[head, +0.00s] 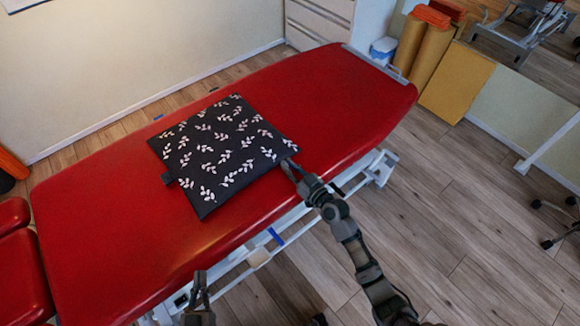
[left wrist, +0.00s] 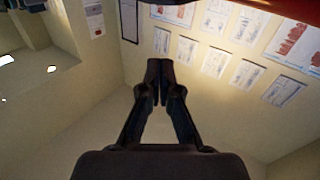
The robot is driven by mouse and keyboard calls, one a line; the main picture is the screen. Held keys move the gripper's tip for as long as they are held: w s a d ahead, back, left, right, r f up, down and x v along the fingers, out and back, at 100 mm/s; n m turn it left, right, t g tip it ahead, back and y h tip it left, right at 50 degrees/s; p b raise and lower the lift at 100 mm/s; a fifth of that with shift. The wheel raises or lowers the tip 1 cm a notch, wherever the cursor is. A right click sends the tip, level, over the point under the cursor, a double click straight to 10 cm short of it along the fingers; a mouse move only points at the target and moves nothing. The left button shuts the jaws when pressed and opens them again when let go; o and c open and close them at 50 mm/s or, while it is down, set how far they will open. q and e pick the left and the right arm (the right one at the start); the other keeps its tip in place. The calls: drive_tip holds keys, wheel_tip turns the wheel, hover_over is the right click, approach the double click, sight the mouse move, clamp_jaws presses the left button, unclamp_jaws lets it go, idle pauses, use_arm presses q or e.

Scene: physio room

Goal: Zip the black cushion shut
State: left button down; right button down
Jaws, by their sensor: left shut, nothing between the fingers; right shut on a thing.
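The black cushion (head: 222,148) with a pale leaf pattern lies flat on the red treatment table (head: 110,235) in the head view. A small dark tab (head: 167,179) sticks out at its left edge. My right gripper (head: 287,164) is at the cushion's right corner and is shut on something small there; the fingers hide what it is. My left gripper (head: 201,282) is off the table's front edge, low in the head view, away from the cushion. In the left wrist view its fingers (left wrist: 160,68) are together with nothing between them.
The table's red top is clear around the cushion. Its white frame (head: 375,170) shows below the front edge. Yellow rolls (head: 428,55) and a yellow board (head: 457,83) stand beyond the far right end. White drawers (head: 320,20) stand behind.

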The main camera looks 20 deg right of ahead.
drive_tip(key=shift+w+d+f, duration=0.1)
drive_tip(key=shift+f, duration=0.05)
drive_tip(key=shift+w, duration=0.15)
drive_tip(key=shift+d, duration=0.2)
drive_tip(key=c, duration=1.3)
unclamp_jaws()
drive_tip(key=shift+d, duration=0.2)
drive_tip(key=shift+o, duration=0.7)
drive_tip(key=shift+d, duration=0.15)
drive_tip(key=shift+a, duration=0.2)
drive_tip(key=shift+s, duration=0.3)
use_arm(q)
drive_tip(key=shift+a+r+t, duration=0.25)
drive_tip(key=shift+r+t, duration=0.35)
drive_tip(key=shift+r, duration=0.15)
use_arm(e)
drive_tip(key=v, duration=1.1)
drive_tip(key=shift+s+d, duration=0.15)
drive_tip(key=shift+d, duration=0.15)
use_arm(q)
drive_tip(key=shift+d, duration=0.15)
use_arm(e)
drive_tip(key=shift+d, duration=0.1)
